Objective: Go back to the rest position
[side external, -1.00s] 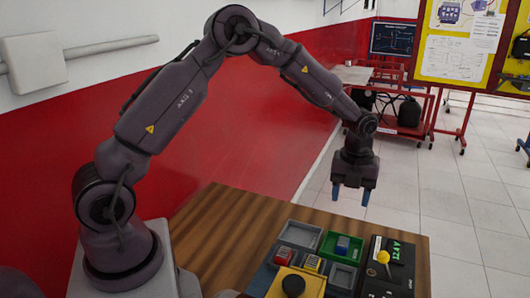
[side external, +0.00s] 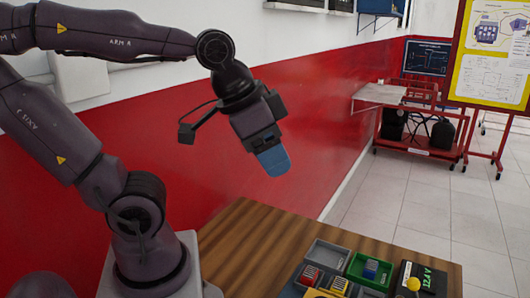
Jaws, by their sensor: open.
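The wooden top's left part is clear.

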